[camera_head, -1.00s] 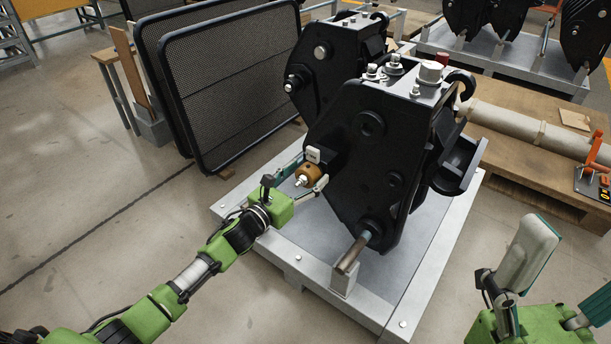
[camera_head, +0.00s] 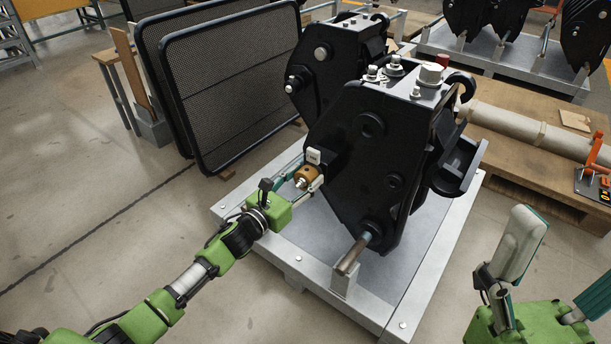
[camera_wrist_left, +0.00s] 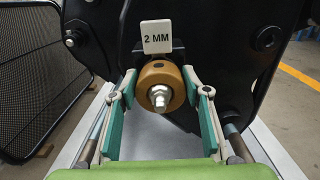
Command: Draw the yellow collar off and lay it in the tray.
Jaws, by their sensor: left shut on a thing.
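The yellow collar (camera_head: 309,174) looks brownish gold. It sits around a silver bolt or pin end on the near side of the front black coupler (camera_head: 355,150). In the left wrist view the collar (camera_wrist_left: 172,73) is face-on, with the silver tip in its middle and a white "2 MM" tag above it. My left gripper (camera_wrist_left: 162,88) is shut on the collar, one pale-tipped teal finger on each side; it also shows in the head view (camera_head: 305,180). My right gripper (camera_head: 550,262) is open and empty at lower right. I cannot make out a tray.
The coupler stands on a grey metal frame (camera_head: 405,324) with a pin end projecting low in front. A second coupler (camera_head: 335,65) stands behind. Mesh panels (camera_head: 230,90) stand at left. A wooden pallet (camera_head: 520,165) with a pipe lies at right. The floor at left is clear.

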